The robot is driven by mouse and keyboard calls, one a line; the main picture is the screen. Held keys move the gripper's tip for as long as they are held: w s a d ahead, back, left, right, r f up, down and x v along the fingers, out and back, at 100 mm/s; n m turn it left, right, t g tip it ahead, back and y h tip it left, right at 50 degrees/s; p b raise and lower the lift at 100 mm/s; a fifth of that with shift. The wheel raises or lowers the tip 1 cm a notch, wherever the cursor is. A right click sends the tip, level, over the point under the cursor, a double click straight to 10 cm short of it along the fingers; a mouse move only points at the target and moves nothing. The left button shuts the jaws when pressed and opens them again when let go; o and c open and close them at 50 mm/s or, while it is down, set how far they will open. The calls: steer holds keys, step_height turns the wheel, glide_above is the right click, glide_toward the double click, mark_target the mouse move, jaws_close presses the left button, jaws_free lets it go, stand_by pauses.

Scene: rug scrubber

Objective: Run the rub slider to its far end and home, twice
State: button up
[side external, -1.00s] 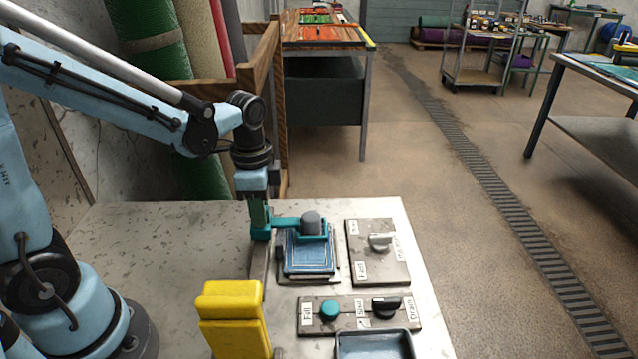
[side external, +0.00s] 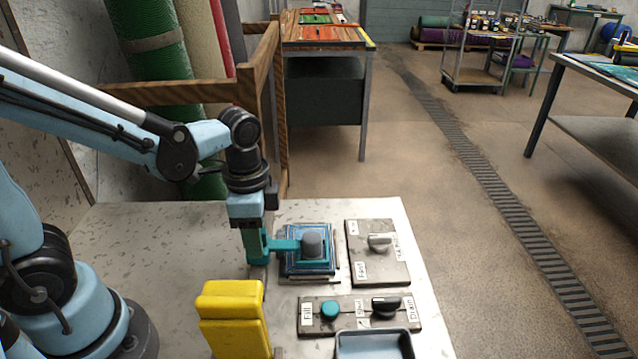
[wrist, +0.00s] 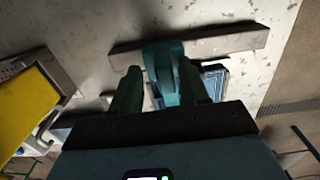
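The rub slider has a teal arm (side external: 287,245) with a grey knob (side external: 312,243) at its end. The knob is over the blue rug pad (side external: 300,266), near the middle of the pad. My gripper (side external: 256,256) is at the left end of the teal arm, beside the pad. In the wrist view, the slider's teal block (wrist: 164,66) sits between my gripper's two dark green fingers (wrist: 163,92), which appear to close on both its sides. A pale rail (wrist: 225,42) crosses behind the block. Part of the pad is hidden behind my fingers there.
A yellow block (side external: 232,318) stands at the front left of the grey bench. A Fill and Drain panel (side external: 345,326) and a grey tray (side external: 374,345) are in front of the pad. A plate with a pale knob (side external: 380,242) is to its right. The bench's left is bare.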

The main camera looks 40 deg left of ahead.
step_height(320, 180, up, 12)
stand_by(0.9)
steer(key=shift+w+a+f, duration=0.1)
steer(key=shift+a+f, duration=0.05)
steer(key=shift+f, duration=2.85)
steer(key=shift+w+a+f, duration=0.1)
steer(key=shift+f, duration=2.9)
jaws_close()
